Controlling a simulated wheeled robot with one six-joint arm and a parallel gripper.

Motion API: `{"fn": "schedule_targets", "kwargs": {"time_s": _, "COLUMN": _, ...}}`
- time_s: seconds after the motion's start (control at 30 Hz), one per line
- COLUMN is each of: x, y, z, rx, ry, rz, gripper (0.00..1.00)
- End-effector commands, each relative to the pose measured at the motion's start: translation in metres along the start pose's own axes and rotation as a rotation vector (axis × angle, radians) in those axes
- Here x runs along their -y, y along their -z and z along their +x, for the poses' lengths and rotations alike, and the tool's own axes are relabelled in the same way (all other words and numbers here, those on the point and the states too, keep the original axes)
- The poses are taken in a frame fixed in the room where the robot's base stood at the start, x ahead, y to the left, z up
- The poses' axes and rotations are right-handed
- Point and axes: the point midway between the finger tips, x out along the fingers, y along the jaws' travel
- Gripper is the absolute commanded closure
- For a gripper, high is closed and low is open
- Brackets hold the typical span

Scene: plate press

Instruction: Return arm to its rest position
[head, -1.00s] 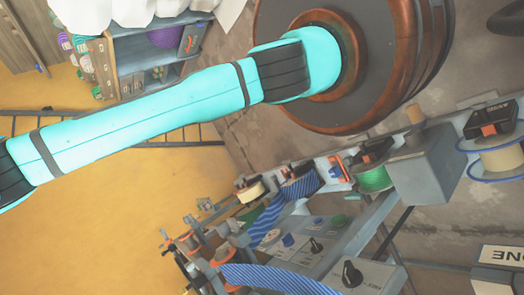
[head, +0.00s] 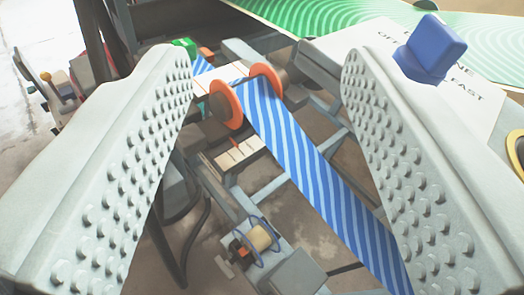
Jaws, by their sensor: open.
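My gripper (head: 267,62) is open, its two pale studded fingers wide apart on the left and right of the head view. Nothing is held between them. Beyond the fingers, a blue striped band (head: 312,165) runs from a roller with orange flanges (head: 228,104) down to the lower right, partly hidden by the right finger. I cannot tell how far the band is from the fingers. The rest of my arm is not in view.
A pale panel with a blue knob (head: 432,50) stands close by the right finger. A green patterned sheet (head: 325,22) lies at the back. Grey frame bars and a small spool (head: 260,238) are below. Bare floor (head: 40,30) shows at upper left.

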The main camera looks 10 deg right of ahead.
Motion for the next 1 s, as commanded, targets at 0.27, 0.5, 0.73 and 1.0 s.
{"fn": "schedule_targets", "kwargs": {"time_s": 0.27, "x": -0.011, "y": 0.001, "z": -0.029, "rx": -0.102, "ry": -0.039, "rz": 0.157, "gripper": 0.51}}
{"fn": "schedule_targets", "kwargs": {"time_s": 0.5, "x": -0.011, "y": 0.001, "z": -0.029, "rx": -0.103, "ry": -0.039, "rz": 0.162, "gripper": 0.51}}
{"fn": "schedule_targets", "kwargs": {"time_s": 0.73, "x": -0.011, "y": 0.001, "z": -0.029, "rx": -0.102, "ry": -0.039, "rz": 0.16, "gripper": 0.51}}
{"fn": "schedule_targets", "kwargs": {"time_s": 1.0, "x": -0.011, "y": 0.001, "z": -0.029, "rx": -0.102, "ry": -0.039, "rz": 0.16, "gripper": 0.51}}
